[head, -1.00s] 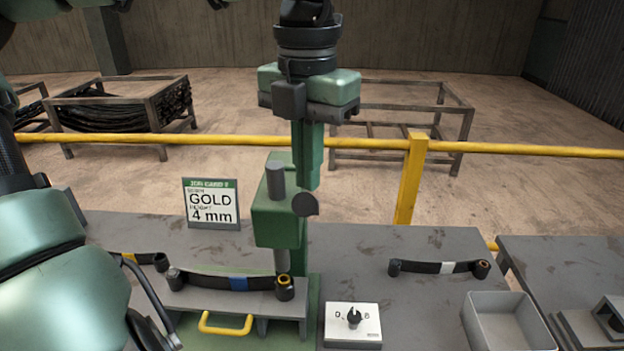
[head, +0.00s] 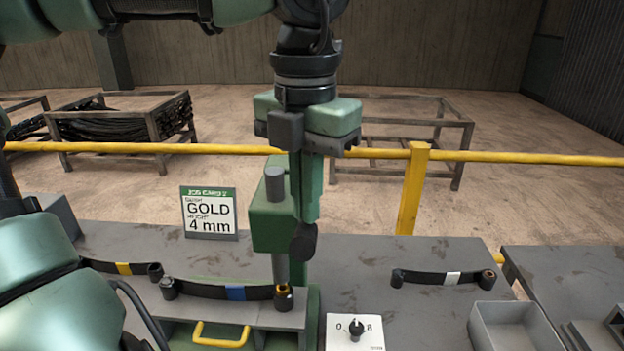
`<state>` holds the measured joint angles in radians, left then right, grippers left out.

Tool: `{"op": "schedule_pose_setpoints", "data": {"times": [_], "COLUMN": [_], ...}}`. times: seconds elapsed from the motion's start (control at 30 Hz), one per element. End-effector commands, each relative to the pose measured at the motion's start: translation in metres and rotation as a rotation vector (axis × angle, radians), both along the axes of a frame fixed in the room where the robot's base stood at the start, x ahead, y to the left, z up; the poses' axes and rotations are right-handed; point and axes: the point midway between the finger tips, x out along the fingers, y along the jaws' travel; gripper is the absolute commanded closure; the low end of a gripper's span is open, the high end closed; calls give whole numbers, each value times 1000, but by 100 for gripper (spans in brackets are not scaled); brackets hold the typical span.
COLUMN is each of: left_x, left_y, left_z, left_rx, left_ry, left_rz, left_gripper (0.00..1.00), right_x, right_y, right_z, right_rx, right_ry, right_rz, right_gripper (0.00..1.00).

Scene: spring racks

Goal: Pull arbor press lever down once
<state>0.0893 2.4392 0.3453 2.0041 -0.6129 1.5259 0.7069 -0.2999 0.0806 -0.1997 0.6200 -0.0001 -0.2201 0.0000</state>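The green arbor press (head: 268,225) stands on the bench behind a fixture. Its ram (head: 280,268) reaches down to the right eye of a dark leaf spring with a blue band (head: 236,293). The dark lever knob (head: 303,242) points down and toward me, just right of the press body. My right gripper is not in view.
A yellow-handled fixture (head: 221,341) holds the spring. A white dial box (head: 354,337), a grey bin (head: 512,335), and a white-banded spring (head: 447,278) lie right. A yellow rail (head: 520,157) runs behind.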

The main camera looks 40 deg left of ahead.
Motion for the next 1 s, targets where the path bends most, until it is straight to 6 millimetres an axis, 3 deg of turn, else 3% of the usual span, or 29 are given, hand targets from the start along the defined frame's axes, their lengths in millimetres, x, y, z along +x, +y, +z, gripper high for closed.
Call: {"op": "schedule_pose_setpoints", "data": {"times": [0.37,1.0], "left_x": [-1,-11], "left_y": [-1,-9], "left_z": [-2,-44], "left_rx": [1,1], "left_ry": [0,-2], "left_rz": [0,1], "left_gripper": [100,100], "right_x": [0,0], "right_y": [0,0], "right_z": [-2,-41], "right_rx": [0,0], "right_ry": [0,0], "right_rz": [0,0], "right_gripper": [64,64]}}
